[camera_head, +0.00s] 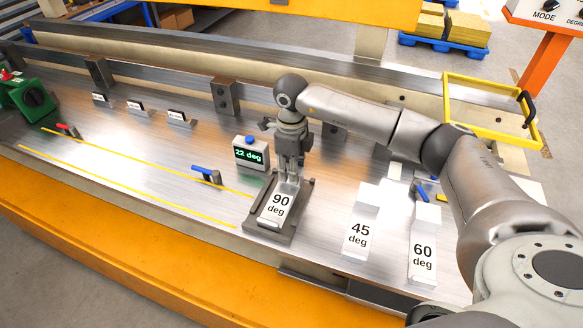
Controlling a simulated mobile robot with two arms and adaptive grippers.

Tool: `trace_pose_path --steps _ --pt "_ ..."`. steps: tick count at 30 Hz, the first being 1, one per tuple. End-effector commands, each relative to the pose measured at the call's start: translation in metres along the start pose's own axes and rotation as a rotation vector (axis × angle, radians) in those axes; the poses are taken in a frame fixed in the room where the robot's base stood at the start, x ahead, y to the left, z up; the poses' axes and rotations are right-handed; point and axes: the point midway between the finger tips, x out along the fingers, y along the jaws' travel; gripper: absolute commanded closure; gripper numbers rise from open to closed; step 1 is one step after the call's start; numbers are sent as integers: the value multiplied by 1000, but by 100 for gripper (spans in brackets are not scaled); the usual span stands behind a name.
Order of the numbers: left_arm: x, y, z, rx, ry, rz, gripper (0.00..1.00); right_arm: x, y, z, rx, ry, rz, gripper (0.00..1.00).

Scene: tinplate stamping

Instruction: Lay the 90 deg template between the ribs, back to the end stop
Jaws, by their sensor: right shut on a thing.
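The white 90 deg template (276,208) is over a dark grey fixture (262,229) at the front middle of the metal bench. The fixture's side ribs show along the template. My right gripper (289,182) points down and is shut on the template's far end. The gripper hides that end and the back of the fixture, so I cannot tell whether the template touches the end stop or lies fully down. My left gripper is not in view.
A display reading 22 deg (250,153) stands just left of my right gripper. The 45 deg template (358,236) and 60 deg template (423,257) are to the right. A blue-handled clamp (206,175) and yellow lines lie left. A yellow frame (490,135) is at back right.

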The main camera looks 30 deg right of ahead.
Motion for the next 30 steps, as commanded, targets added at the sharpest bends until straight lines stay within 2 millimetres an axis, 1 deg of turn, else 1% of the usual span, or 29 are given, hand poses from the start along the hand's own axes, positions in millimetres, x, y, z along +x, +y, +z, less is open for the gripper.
trace_pose_path --steps 7,8,13,23,26,29,30 --pt "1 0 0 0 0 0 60 0 4 0 0 0 0 100" --pt "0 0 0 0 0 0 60 0 4 0 0 0 0 68" --pt "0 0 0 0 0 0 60 0 4 0 0 0 0 47" --pt "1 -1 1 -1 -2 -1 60 -1 4 0 0 1 0 47" --pt "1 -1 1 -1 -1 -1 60 -9 4 0 -1 -2 -1 47" --pt "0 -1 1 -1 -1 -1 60 -26 3 0 -1 -3 -3 47" --pt "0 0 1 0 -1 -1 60 -34 3 1 -1 -3 -2 47"
